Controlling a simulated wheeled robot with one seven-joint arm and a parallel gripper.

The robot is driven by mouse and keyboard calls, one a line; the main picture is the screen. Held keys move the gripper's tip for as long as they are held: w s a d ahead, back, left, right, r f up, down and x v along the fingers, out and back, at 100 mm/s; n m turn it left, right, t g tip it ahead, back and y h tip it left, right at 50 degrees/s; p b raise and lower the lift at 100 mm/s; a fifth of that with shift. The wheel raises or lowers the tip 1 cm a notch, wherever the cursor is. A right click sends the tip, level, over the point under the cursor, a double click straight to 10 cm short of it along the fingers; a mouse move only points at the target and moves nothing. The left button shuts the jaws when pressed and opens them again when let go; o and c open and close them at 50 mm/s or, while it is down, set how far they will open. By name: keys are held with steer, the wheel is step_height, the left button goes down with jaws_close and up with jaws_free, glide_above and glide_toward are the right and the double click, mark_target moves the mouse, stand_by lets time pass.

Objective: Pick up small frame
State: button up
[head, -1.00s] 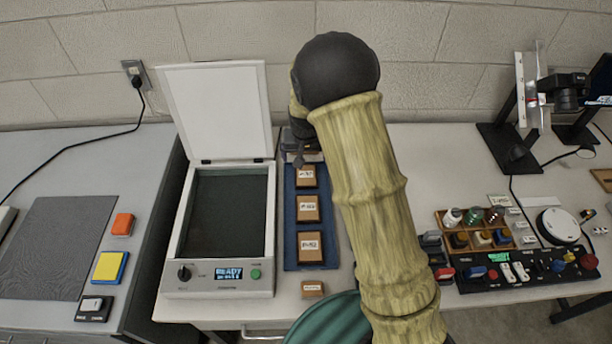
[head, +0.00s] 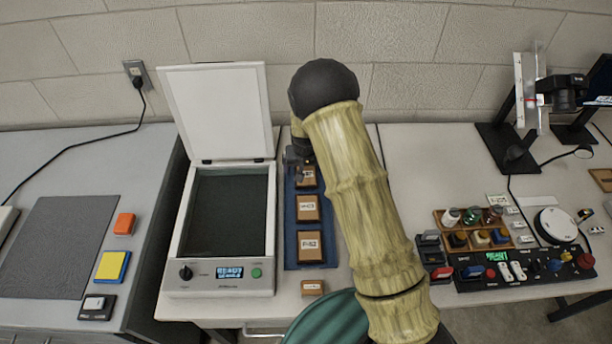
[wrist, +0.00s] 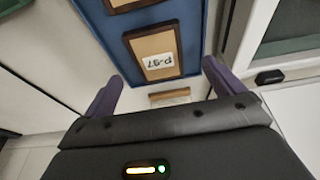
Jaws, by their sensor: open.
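Three brown frames with white labels lie in a row on a blue tray (head: 291,262). The smallest-looking frame (head: 308,177) is at the back, partly hidden by my arm. In the wrist view a frame (wrist: 165,42) with an upside-down label lies just beyond my fingertips, apart from them. My gripper (wrist: 160,80) is open and empty, its two purple fingers spread. In the head view my gripper (head: 297,162) hangs over the back end of the tray, mostly hidden by my arm.
A scanner (head: 175,262) with its lid raised stands close left of the tray. A small labelled block (head: 313,287) lies in front of the tray. Another tan labelled piece (wrist: 170,97) lies between my fingers in view. Bottles and a control panel are at right.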

mark_target(306, 172)
steer(key=x, duration=0.2)
steer(key=p+x, duration=0.1)
steer(key=x, duration=0.1)
steer(key=shift+w+d+f, duration=0.2)
steer(key=shift+f, duration=0.2)
steer(key=c, duration=1.1)
